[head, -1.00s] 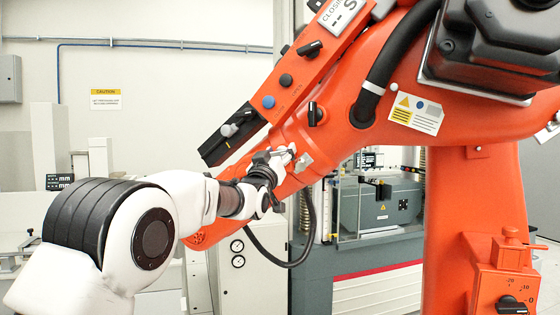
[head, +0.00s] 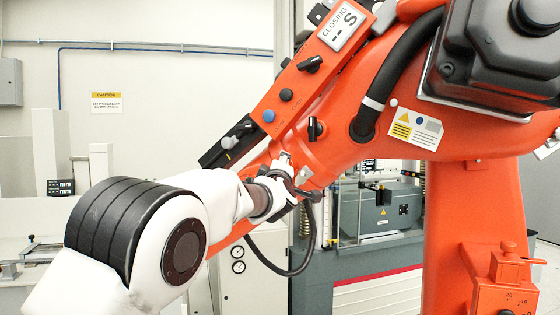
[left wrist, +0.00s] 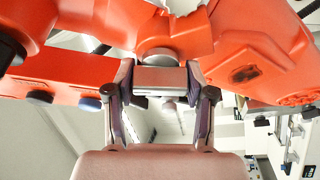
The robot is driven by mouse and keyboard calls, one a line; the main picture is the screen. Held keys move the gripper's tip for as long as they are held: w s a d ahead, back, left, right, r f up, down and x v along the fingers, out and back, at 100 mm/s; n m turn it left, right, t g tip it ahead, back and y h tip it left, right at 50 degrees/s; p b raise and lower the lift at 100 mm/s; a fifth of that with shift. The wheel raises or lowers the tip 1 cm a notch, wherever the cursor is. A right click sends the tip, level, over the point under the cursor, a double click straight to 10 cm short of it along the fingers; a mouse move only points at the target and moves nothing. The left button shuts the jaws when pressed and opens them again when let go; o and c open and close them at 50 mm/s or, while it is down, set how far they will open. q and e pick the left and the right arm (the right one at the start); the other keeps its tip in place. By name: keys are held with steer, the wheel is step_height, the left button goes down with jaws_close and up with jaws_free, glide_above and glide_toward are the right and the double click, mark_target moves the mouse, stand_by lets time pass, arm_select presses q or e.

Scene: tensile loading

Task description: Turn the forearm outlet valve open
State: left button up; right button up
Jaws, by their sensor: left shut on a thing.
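The outlet valve is a small silver fitting (head: 304,176) on the orange forearm (head: 335,160). In the left wrist view its grey handle (left wrist: 160,77) is a bar between my fingers, in front of a round silver base on the orange body. My left gripper (head: 291,182) is at the valve, its arm coming in from the left. In the left wrist view, my left gripper (left wrist: 161,85) is shut on the handle, with a finger against each end. In the head view the gripper hides most of the handle. My right gripper is not in view.
An orange panel (head: 305,85) with several knobs rises above my left gripper. A black hose (head: 309,240) loops below it. The large orange column (head: 470,210) stands at right. A grey machine (head: 385,210) is behind. Open space lies at the left by the wall.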

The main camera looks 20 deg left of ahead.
arm_select(q)
steer(key=shift+r+n+g+p, duration=0.1)
steer(key=shift+n+g+p, duration=0.6)
steer(key=shift+n, duration=0.6)
steer(key=o, duration=1)
steer(key=shift+o, duration=0.8)
steer(key=shift+s+a, duration=0.1)
steer(key=shift+a, duration=0.1)
steer(key=shift+s+d, duration=0.1)
steer(key=shift+s, duration=0.05)
steer(key=v, duration=1.1)
steer(key=shift+s+d+f, duration=0.2)
steer(key=shift+s+f, duration=0.1)
steer(key=shift+s, duration=0.05)
